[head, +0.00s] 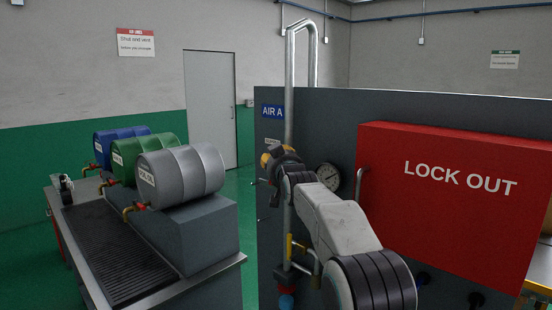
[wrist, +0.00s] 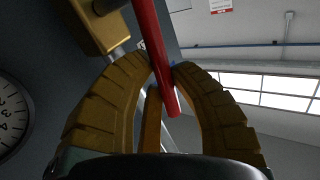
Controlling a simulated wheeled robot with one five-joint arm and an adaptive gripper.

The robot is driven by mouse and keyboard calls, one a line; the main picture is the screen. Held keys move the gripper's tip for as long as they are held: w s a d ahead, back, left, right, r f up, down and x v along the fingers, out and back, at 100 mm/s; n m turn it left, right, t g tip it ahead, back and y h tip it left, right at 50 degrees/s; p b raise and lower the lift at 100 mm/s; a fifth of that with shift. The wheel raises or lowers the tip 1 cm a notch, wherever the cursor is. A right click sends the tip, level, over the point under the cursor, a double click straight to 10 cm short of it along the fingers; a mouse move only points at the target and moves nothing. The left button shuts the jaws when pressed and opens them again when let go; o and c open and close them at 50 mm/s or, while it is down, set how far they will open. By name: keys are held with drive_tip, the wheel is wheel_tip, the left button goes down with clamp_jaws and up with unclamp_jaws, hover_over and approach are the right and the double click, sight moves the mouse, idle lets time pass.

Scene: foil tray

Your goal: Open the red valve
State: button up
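In the wrist view, the red valve's lever (wrist: 152,40) is a straight red bar running down from the top and ending between my fingers. A brass-coloured valve body (wrist: 92,22) is beside it at the upper left. My gripper (wrist: 166,64) has its yellow fingers closed in on both sides of the lever, and the tips appear to touch it. In the head view, my gripper (head: 272,158) is at the upright pipe on the grey panel, below the AIR A sign. It hides the red lever there.
A pressure gauge (head: 328,176) is right of my gripper, close to my arm. A red LOCK OUT box (head: 450,205) juts from the panel at the right. A bench (head: 108,255) with blue, green and grey drums stands at the left. The green floor between bench and panel is clear.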

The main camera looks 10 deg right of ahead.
clamp_jaws()
drive_tip(key=shift+r, duration=0.1)
drive_tip(key=shift+w+a+r+p, duration=0.1)
drive_tip(key=shift+a+r+p, duration=0.05)
drive_tip(key=shift+p, duration=0.2)
drive_tip(key=shift+w+r+n+g+p, duration=0.15)
drive_tip(key=shift+n+g+p, duration=0.25)
drive_tip(key=shift+g+p, duration=0.15)
drive_tip(key=shift+w+a, duration=0.25)
